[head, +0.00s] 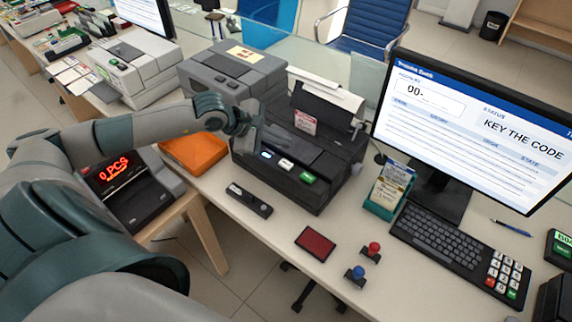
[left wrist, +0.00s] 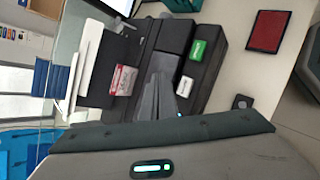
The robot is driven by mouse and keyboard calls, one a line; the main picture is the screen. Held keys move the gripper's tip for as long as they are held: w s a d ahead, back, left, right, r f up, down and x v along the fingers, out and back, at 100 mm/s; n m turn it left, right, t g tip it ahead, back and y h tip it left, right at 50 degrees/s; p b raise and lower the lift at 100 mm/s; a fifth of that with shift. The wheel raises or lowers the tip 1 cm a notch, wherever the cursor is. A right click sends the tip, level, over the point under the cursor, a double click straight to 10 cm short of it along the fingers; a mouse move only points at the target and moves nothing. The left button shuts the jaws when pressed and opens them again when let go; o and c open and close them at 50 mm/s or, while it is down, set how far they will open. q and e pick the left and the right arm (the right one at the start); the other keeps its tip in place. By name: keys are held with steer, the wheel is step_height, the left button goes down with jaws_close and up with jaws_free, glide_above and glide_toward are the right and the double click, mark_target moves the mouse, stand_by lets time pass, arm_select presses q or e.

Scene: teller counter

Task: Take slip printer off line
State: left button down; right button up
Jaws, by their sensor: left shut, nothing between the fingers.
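The black slip printer (head: 330,150) stands mid-counter with white paper rising from its back and a red-and-white label on it. Its front has a lit pale-blue key (head: 267,155), a white key (head: 286,164) and a green key (head: 307,177). My left gripper (head: 252,124) is shut and empty over the printer's left part, close to the lit key. I cannot tell whether it touches. My right gripper is not in view.
The monitor (head: 480,120) reads "KEY THE CODE" and "00-". A keyboard (head: 440,240) with keypad lies below it. A black strip device (head: 249,199), red pad (head: 315,242) and two stamps lie in front. An orange tray (head: 194,152) and grey machine (head: 232,72) stand left.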

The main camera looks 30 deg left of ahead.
mark_target(282, 165)
arm_select(q)
step_height(282, 165, down, 4)
steer(key=shift+r+b, duration=0.1)
steer(key=shift+b, duration=0.7)
steer(key=shift+f+b, duration=0.9)
steer(key=shift+b, duration=0.05)
stand_by(0.8)
steer(key=shift+f+b, duration=0.4)
steer(key=shift+b, duration=0.35)
steer(key=shift+f+b, duration=0.45)
steer(key=shift+b, duration=0.15)
stand_by(0.7)
steer(key=shift+r, duration=0.1)
stand_by(0.3)
steer(key=shift+r, duration=0.8)
steer(key=shift+r+p, duration=0.85)
steer(key=shift+r, duration=1.65)
